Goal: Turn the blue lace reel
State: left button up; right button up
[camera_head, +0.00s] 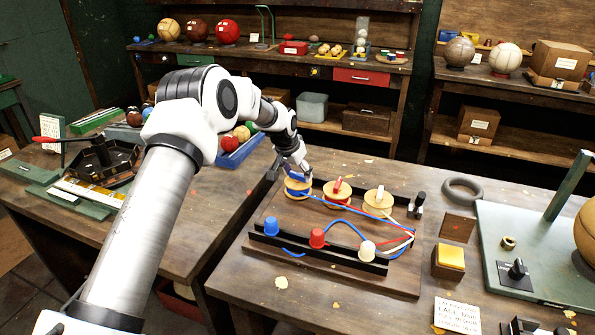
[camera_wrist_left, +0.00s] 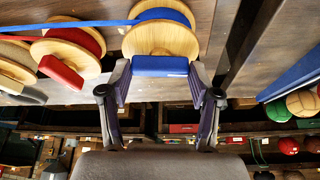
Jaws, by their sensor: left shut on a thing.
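The blue lace reel (camera_head: 297,186) is a pale wooden spool with blue lace, leftmost of three reels on a wooden board (camera_head: 270,262). My left gripper (camera_head: 299,171) reaches it from above and behind. In the left wrist view my left gripper (camera_wrist_left: 160,75) is shut on the blue handle (camera_wrist_left: 160,66) of the blue reel (camera_wrist_left: 160,38), one finger on each side. Blue lace runs off the reel toward the right of the board in the head view. The red reel (camera_head: 337,193) and white reel (camera_head: 378,201) stand beside it. My right gripper is out of view.
Blue, red and white cups (camera_head: 317,238) stand along the board's front rail. A blue tray of balls (camera_head: 240,146) stands on the left table.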

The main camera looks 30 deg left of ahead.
pick_arm(q)
jog(key=m, duration=0.1)
jog(key=m+h+b, duration=0.1)
jog(key=shift+a+f+m, duration=0.1)
jog(key=shift+f+m, duration=0.2)
jog(key=shift+r+m+g+h+b, duration=0.1)
jog(key=shift+m+g+h+b, duration=0.25)
jog(key=shift+m+b, duration=0.55)
jog(key=shift+m, duration=0.3)
jog(key=o, duration=1.1)
jog(key=shift+o, duration=0.2)
jog(key=shift+w, duration=0.15)
jog(key=v, duration=1.2)
jog(key=shift+a, duration=0.1)
